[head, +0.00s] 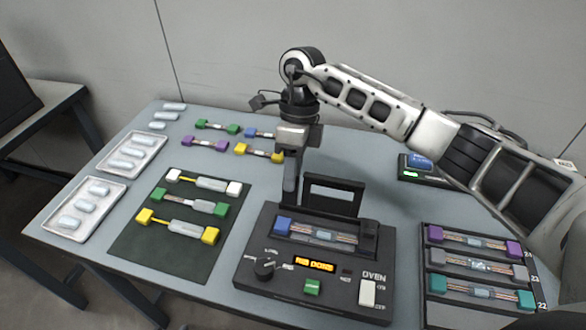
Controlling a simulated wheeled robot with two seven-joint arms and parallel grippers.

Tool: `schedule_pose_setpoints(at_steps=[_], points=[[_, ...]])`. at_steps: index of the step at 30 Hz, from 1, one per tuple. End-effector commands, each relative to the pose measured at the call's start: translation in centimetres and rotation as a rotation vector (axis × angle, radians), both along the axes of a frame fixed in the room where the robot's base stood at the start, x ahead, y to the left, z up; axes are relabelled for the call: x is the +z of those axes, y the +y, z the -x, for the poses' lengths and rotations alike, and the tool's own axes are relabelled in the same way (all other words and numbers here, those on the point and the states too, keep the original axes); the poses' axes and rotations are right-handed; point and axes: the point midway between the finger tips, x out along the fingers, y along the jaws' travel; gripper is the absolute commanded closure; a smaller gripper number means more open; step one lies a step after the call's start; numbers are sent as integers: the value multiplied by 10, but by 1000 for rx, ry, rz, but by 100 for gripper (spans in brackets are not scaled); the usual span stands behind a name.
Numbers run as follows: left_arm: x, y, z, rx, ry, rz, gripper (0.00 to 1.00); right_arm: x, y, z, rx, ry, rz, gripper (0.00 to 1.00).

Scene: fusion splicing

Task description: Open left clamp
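The oven (255,285) stands at the front middle with its dark windowed lid (333,194) raised. A black block (370,235) sits at the right end; whether the blue block is a clamp or a connector I cannot tell. My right gripper (290,185) points down just behind and left of the raised lid. Its fingers overlap in this view, so their gap is hidden. My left gripper is out of view.
A dark mat (150,245) with several fibre pieces lies left of the oven, with two white trays (80,228) (150,141) beyond. A rack (435,315) of fibre pieces stands right. A device with a green light (418,174) is partly behind my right arm.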

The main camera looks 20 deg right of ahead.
Motion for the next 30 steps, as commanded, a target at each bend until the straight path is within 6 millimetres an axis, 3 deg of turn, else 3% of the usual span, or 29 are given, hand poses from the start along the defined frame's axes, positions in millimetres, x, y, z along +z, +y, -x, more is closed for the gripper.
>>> schedule_pose_setpoints(at_steps=[10, 11, 15, 22, 30], points=[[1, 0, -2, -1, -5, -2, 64, -5, 1, 2, 2, 0, -1, 63], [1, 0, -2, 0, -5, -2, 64, -5, 1, 2, 2, 0, -1, 66], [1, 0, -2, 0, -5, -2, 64, -5, 1, 1, 1, -1, 0, 100], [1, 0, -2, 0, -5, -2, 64, -3, 1, 2, 2, -30, 20, 100], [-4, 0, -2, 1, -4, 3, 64, 0, 7, 10, 1, -184, 123, 100]])
